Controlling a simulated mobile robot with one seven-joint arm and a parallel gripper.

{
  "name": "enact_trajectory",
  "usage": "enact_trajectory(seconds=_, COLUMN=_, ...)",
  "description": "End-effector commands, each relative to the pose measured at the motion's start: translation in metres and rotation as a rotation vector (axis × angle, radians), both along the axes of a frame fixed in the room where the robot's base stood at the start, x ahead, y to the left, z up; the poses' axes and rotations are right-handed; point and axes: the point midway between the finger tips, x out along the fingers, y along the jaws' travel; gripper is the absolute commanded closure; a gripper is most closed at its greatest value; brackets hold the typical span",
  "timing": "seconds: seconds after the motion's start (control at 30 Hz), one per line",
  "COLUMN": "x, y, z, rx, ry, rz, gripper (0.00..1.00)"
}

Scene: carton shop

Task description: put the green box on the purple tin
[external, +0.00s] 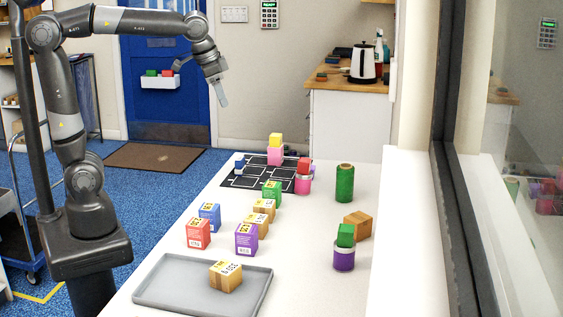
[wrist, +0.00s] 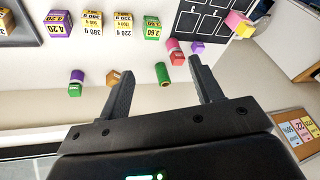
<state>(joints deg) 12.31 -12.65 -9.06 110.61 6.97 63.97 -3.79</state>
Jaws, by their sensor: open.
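A plain green box (external: 345,235) rests on top of the purple tin (external: 344,260) at the front right of the white table. In the wrist view, which is turned over, the green box (wrist: 74,91) and purple tin (wrist: 77,76) show at the left, apart from my fingers. My gripper (external: 221,94) is raised high beyond the table's left edge, far from both. In the wrist view my gripper (wrist: 162,70) has its two fingers apart with nothing between them. A green labelled carton (external: 271,192) stands mid-table.
A grey tray (external: 160,290) holds a brown carton. Several labelled cartons stand behind it. A brown box (external: 357,225) is close behind the purple tin, and a green cylinder (external: 344,183) stands further back. A black mat (external: 240,180) with blocks lies at the far end.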

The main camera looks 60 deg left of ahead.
Motion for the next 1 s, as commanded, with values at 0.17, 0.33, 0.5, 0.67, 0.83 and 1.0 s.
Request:
enact_trajectory(seconds=0.17, x=-0.052, y=0.062, z=-0.018, rx=-0.044, ry=-0.049, rz=0.113, gripper=0.41)
enact_trajectory(seconds=0.33, x=-0.101, y=0.104, z=-0.046, rx=-0.095, ry=-0.096, rz=0.210, gripper=0.41)
enact_trajectory(seconds=0.5, x=-0.135, y=0.127, z=-0.073, rx=-0.138, ry=-0.132, rz=0.280, gripper=0.41)
enact_trajectory(seconds=0.67, x=-0.149, y=0.134, z=-0.085, rx=-0.160, ry=-0.148, rz=0.308, gripper=0.41)
enact_trajectory(seconds=0.83, x=-0.151, y=0.135, z=-0.088, rx=-0.162, ry=-0.148, rz=0.312, gripper=0.41)
enact_trajectory(seconds=1.0, x=-0.150, y=0.135, z=-0.087, rx=-0.161, ry=-0.148, rz=0.311, gripper=0.41)
